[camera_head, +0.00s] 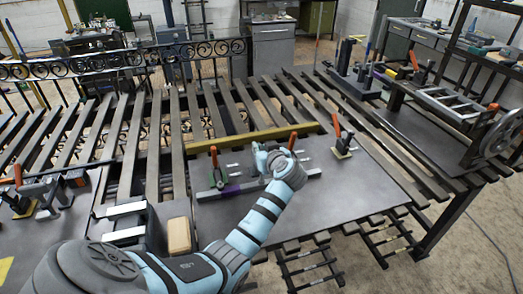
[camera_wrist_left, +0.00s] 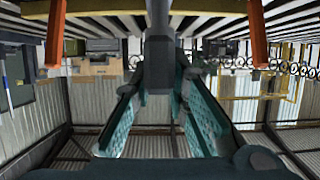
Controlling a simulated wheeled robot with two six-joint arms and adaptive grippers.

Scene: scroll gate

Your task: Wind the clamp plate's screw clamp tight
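The dark clamp plate (camera_head: 320,200) lies flat on the slatted table. My left arm reaches across it, and my left gripper (camera_head: 272,160) is low over its back part, between two upright orange handles (camera_head: 214,156) (camera_head: 292,140). The gripper and wrist hide most of what is there in the head view. In the left wrist view a grey upright clamp part (camera_wrist_left: 158,45), seemingly the screw clamp, stands between the teal-padded fingers of my left gripper (camera_wrist_left: 161,82). The fingertips lie close on both sides of it; contact is not clear. My right gripper is not in view.
A third orange-handled clamp (camera_head: 343,145) stands on the plate's right back part. A yellow bar (camera_head: 250,140) runs behind the plate. A tan block (camera_head: 179,236) is at its left edge. More clamps (camera_head: 40,192) stand at the far left, and a wheeled fixture (camera_head: 495,135) at right.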

